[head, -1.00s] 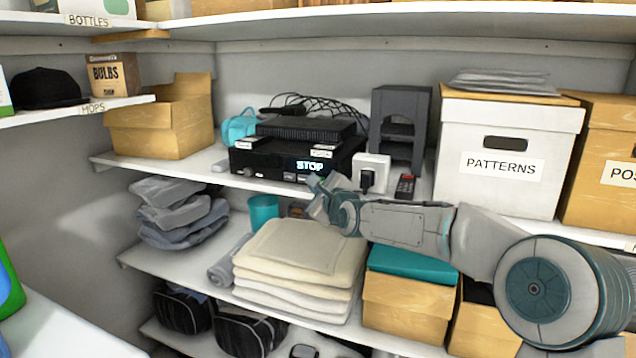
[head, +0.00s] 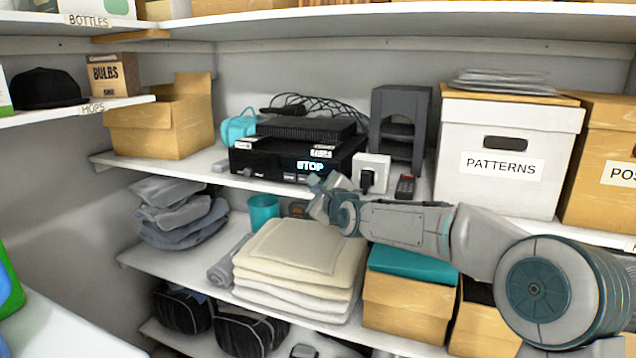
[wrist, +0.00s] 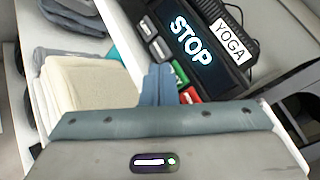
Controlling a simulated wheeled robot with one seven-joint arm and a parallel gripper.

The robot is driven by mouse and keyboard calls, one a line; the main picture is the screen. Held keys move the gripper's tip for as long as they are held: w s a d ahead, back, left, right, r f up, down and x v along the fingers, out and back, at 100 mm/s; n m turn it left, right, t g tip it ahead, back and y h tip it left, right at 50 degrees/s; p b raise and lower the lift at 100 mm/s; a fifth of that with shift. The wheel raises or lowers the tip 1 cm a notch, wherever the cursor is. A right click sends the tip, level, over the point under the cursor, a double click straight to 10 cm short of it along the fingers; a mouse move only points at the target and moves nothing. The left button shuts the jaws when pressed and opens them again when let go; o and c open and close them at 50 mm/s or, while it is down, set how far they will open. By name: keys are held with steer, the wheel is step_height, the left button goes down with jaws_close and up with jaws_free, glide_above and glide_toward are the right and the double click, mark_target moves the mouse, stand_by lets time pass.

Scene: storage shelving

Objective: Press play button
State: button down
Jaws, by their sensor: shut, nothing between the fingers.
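A black player (head: 262,163) stands on the middle shelf, its lit display (head: 310,166) reading STOP. In the wrist view the display (wrist: 191,40) also reads STOP. Two grey buttons (wrist: 154,38) sit to one side of it. A green button (wrist: 181,74) with a light mark and a red button (wrist: 190,95) sit below it, both partly hidden by my gripper. My gripper (wrist: 158,72) is shut and empty, its fingertips right beside the green button. I cannot tell whether they touch it. In the head view my gripper (head: 315,182) is just in front of the player's lower right front.
A white adapter with a black plug (head: 371,172) and a dark remote (head: 405,187) are right of the player. A white PATTERNS box (head: 505,140) stands further right. Folded cream towels (head: 300,255) lie on the shelf below my gripper. An open carton (head: 160,130) is at left.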

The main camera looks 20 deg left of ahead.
steer(key=shift+w, duration=0.1)
steer(key=shift+w, duration=0.35)
steer(key=shift+w+d, duration=0.1)
steer(key=shift+w, duration=0.25)
stand_by(0.6)
stand_by(0.4)
steer(key=shift+s+b, duration=0.65)
steer(key=shift+s, duration=0.1)
steer(key=shift+s, duration=0.1)
steer(key=s+b, duration=0.2)
steer(key=s, duration=0.1)
steer(key=s+b, duration=0.1)
steer(key=shift+s+a, duration=0.25)
steer(key=shift+s, duration=0.15)
